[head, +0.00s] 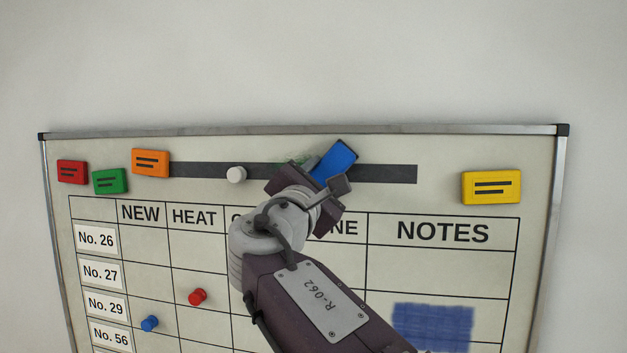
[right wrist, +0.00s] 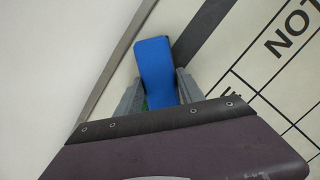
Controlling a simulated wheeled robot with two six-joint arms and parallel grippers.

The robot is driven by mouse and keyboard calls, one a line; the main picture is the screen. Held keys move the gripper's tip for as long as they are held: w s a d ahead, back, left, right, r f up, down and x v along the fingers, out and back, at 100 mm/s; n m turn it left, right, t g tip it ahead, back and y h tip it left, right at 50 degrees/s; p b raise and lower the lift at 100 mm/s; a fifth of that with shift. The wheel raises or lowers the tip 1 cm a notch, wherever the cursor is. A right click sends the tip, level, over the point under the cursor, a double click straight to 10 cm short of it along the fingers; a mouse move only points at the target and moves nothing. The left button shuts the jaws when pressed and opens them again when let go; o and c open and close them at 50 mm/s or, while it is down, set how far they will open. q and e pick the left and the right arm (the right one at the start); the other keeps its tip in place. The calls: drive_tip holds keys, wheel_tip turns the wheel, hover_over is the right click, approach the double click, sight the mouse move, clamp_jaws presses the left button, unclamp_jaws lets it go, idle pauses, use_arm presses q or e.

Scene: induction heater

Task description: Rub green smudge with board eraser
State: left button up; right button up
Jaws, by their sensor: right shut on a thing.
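The blue board eraser (head: 337,160) is held in my right gripper (head: 322,176) at the top of the whiteboard, tilted, over the dark magnetic strip. In the right wrist view the eraser (right wrist: 155,72) sits between the two grey fingers of the gripper (right wrist: 160,96). A faint green smudge (head: 291,157) shows just left of the eraser, along the upper edge of the strip; the gripper hides part of that area. Whether the eraser touches the board is hard to tell. My left gripper is not in view.
The whiteboard (head: 445,150) has a metal frame and a printed table. Red (head: 72,172), green (head: 110,181), orange (head: 150,163) and yellow (head: 491,187) magnets sit along the top. A white round magnet (head: 236,174) is on the strip. A blue scribbled patch (head: 433,325) is under NOTES.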

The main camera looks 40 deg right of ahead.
drive_tip(key=shift+w+a, duration=1.4)
drive_tip(key=shift+w, duration=0.2)
